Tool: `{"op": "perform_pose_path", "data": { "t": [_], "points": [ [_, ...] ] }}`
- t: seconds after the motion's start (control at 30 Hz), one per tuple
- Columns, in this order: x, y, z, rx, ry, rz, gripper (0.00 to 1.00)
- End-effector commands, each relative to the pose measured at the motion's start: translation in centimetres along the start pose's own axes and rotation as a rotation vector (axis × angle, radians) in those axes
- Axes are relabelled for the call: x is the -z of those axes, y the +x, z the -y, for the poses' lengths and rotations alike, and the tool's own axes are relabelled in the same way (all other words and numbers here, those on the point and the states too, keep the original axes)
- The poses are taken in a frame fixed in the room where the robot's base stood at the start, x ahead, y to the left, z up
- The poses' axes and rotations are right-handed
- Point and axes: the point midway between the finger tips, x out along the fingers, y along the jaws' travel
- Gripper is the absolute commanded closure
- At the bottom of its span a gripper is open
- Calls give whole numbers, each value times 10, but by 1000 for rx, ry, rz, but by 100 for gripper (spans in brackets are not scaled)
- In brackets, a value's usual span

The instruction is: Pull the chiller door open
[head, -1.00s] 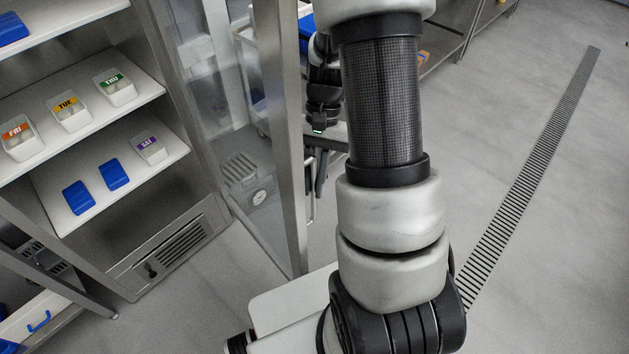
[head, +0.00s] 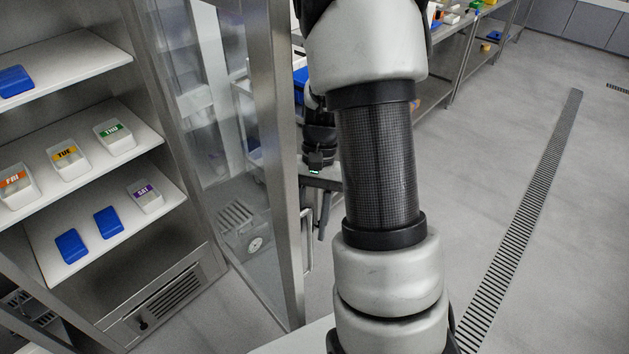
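The chiller door (head: 280,170), a glass pane in a steel frame, stands swung open from the chiller cabinet (head: 185,235). Its free edge points toward me, and the cabinet's inside shows at the left. A vertical bar handle (head: 307,240) shows on the door's outer side, just right of the frame edge. My gripper (head: 318,208) is on that outer side, close to the handle's upper part. The door frame and my arm hide part of it. I cannot tell whether its fingers touch the handle or are closed.
White shelves (head: 75,165) in the chiller hold white tubs labelled FRI, TUE, THU and SAT (head: 146,197), plus blue-lidded tubs (head: 108,223). Steel tables (head: 455,60) stand at the back. The grey floor (head: 490,180) on the right is clear, with a long drain grate (head: 525,205).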

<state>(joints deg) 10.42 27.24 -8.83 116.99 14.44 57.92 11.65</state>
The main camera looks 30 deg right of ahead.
Motion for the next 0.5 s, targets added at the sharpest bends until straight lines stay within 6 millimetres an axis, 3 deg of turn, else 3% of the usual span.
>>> {"op": "perform_pose_path", "data": {
  "t": [0.3, 0.5],
  "points": [
    [1, -80, 0, 3, 1, -6, 69],
    [0, -123, 1, 3, 0, -6, 69]
  ]
}}
